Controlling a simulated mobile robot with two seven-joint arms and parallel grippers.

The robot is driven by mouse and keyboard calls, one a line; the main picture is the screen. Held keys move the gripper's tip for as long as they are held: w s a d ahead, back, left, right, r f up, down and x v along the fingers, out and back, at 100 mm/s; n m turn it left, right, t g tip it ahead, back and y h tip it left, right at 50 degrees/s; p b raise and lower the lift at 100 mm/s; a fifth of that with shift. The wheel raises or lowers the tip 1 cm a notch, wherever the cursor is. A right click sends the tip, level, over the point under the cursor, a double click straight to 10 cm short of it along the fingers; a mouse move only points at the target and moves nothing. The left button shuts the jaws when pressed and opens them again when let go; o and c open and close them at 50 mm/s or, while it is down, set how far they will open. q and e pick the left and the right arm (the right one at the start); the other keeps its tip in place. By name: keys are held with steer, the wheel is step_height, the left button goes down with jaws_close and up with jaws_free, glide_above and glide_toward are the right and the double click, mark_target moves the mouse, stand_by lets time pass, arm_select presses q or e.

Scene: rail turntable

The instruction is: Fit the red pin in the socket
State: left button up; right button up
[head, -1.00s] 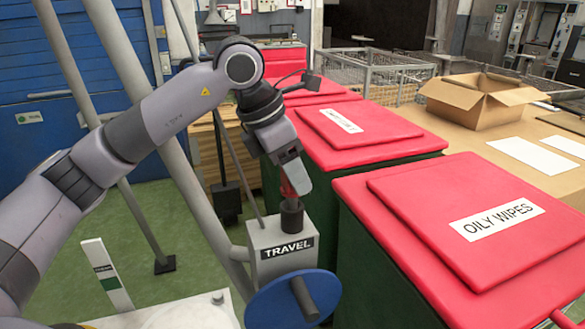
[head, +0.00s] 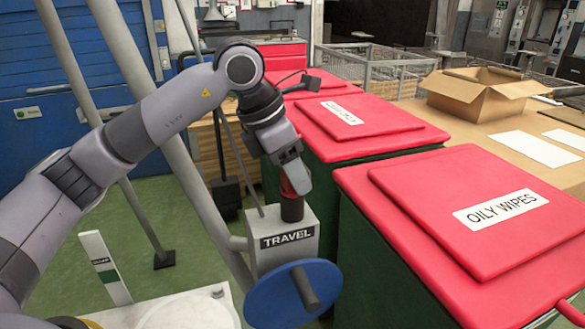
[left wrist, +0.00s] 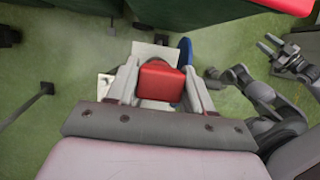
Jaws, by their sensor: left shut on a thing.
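My left gripper (head: 297,182) is shut on the red pin (head: 287,187) and points down over the grey TRAVEL box. In the left wrist view, the pin's red block (left wrist: 160,80) sits between the two grey fingers. The dark round socket (head: 292,210) stands on top of the TRAVEL box (head: 285,250). The pin is directly above the socket, with its lower end at or very near the socket's top. Whether it has entered cannot be told.
A blue wheel (head: 275,297) with a dark handle is on the box's front. Red-lidded green bins, one marked OILY WIPES (head: 430,220), stand close on the right. A slanted grey post (head: 190,150) rises behind my left arm. An open cardboard box (head: 480,98) stands farther back.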

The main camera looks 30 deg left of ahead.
arm_select(q)
steer(key=shift+f, duration=0.15)
steer(key=o, duration=1.2)
steer(key=shift+o, duration=0.2)
steer(key=v, duration=0.7)
